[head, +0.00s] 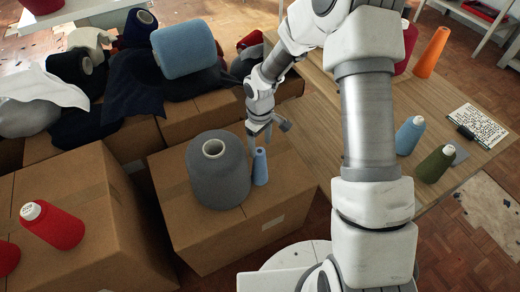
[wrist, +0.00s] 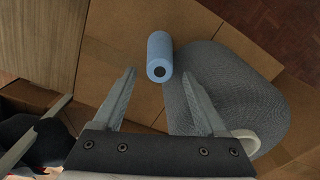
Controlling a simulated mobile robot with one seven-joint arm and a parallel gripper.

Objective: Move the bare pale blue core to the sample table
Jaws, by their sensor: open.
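The bare pale blue core (head: 260,167) stands upright on a cardboard box, close beside a large grey spool (head: 217,175). My gripper (head: 262,138) is just above the core. In the wrist view the core (wrist: 160,52) shows just beyond the fingertips, roughly centred between them. The fingers of my gripper (wrist: 160,74) are apart with nothing held. The grey spool (wrist: 228,90) lies behind the right finger in that view. The wooden table (head: 325,130), seemingly the sample table, stands to the right, partly hidden by my arm.
A light blue cone (head: 409,136), an olive cone (head: 434,165), an orange cone (head: 432,52) and a printed card (head: 477,127) are on the table. A big blue spool (head: 187,49) and dark cloth lie on boxes behind.

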